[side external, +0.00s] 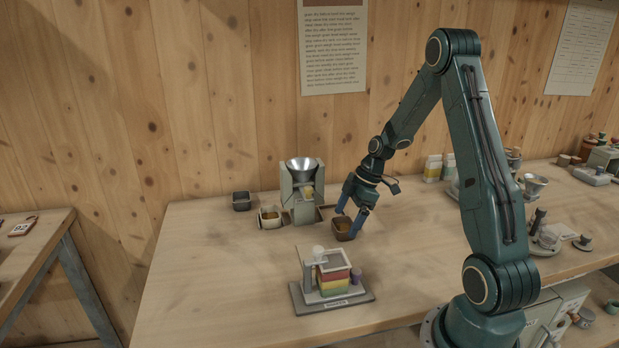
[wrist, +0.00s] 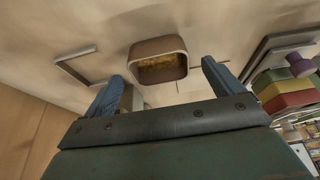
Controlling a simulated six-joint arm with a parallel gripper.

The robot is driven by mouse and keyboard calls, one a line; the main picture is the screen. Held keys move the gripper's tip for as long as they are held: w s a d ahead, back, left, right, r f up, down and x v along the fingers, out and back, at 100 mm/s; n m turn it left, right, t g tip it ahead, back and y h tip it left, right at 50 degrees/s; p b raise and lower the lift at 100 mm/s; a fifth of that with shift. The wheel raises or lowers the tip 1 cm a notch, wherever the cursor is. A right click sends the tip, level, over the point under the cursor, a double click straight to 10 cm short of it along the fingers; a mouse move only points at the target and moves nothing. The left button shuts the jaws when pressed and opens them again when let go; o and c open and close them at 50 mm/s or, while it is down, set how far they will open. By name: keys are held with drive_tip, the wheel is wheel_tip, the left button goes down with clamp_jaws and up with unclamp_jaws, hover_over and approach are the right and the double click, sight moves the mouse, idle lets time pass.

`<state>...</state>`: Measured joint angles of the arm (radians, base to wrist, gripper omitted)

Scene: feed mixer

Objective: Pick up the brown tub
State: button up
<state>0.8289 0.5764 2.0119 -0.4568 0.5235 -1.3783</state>
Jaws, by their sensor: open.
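The brown tub (side external: 344,229) stands on the table under my gripper in the side view. It is a small square tub with rounded corners and golden-brown feed inside. In the wrist view the brown tub (wrist: 158,62) lies ahead, between the lines of the two blue fingers. The fingers (wrist: 165,80) also show spread in the wrist view. I cannot tell whether either finger touches the tub.
A feed mill with a metal funnel (side external: 302,170) stands behind left, beside a cream tub (side external: 270,217) and a dark tub (side external: 241,201). A stand with red, yellow and green layers (side external: 333,282) is in front.

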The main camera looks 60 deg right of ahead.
sight(343, 229)
drive_tip(key=shift+x, duration=1.4)
drive_tip(key=shift+c, duration=0.4)
drive_tip(key=c, duration=1)
